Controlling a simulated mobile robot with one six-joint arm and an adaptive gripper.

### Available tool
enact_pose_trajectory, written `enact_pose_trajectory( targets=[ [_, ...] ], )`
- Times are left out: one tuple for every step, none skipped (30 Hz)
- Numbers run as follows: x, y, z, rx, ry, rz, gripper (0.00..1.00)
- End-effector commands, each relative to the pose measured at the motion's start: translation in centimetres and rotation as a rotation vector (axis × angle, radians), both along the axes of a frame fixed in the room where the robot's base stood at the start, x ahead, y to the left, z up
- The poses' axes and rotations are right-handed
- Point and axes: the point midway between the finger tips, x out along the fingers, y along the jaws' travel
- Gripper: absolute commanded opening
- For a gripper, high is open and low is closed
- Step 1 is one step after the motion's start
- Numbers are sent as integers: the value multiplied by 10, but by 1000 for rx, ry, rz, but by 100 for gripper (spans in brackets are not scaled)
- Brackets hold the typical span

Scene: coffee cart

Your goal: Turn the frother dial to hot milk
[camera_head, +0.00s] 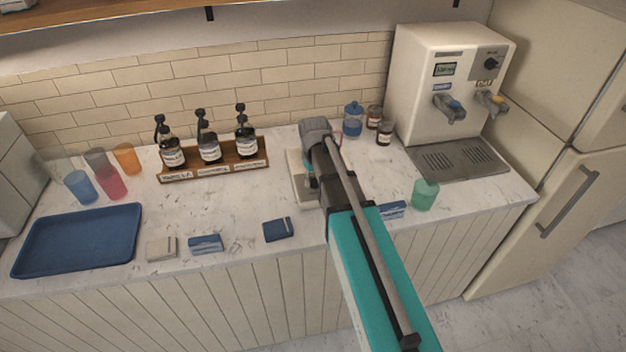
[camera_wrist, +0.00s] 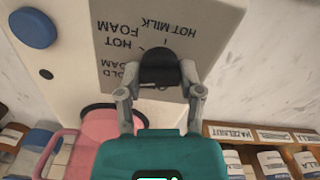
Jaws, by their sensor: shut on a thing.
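The frother (camera_head: 302,190) stands on the counter in the head view, mostly hidden behind my arm. In the wrist view its pale body carries a grey panel (camera_wrist: 113,30) with upside-down labels HOT MILK, HOT FOAM and a partly hidden COLD FOAM. The black dial (camera_wrist: 160,66) sits on this panel below the HOT MILK label. My gripper (camera_wrist: 158,84) is shut on the dial, one finger on each side. I cannot tell where the dial's pointer is. A pink jug (camera_wrist: 88,150) is beside my gripper at the lower left in the wrist view.
A syrup rack (camera_head: 215,173) with pump bottles stands left of the frother. Small jars (camera_head: 384,134) and a white dispenser machine (camera_head: 420,75) stand to the right. A green cup (camera_head: 425,194) and several small packets (camera_head: 278,230) lie near the front edge, with a blue tray (camera_head: 75,240) at left.

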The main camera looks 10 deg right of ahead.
Motion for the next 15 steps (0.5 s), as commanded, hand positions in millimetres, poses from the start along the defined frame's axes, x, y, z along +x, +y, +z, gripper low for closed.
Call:
enact_pose_trajectory(
  targets=[
    [-1, 0, 0, -1, 2, -44, 1],
    [-1, 0, 0, 0, 2, -72, 1],
    [-1, 0, 0, 0, 2, -110, 1],
    [-1, 0, 0, 0, 2, -139, 1],
    [-1, 0, 0, 0, 2, -167, 1],
    [-1, 0, 0, 0, 2, -205, 1],
    [-1, 0, 0, 0, 2, -234, 1],
    [-1, 0, 0, 0, 2, -262, 1],
    [-1, 0, 0, -1, 3, -300, 1],
    [-1, 0, 0, -1, 3, -329, 1],
    [-1, 0, 0, -1, 3, -357, 1],
    [-1, 0, 0, -1, 3, -395, 1],
    [-1, 0, 0, 0, 3, -424, 1],
    [-1, 0, 0, 0, 3, -452, 1],
    [-1, 0, 0, 0, 3, -490, 1]
  ],
)
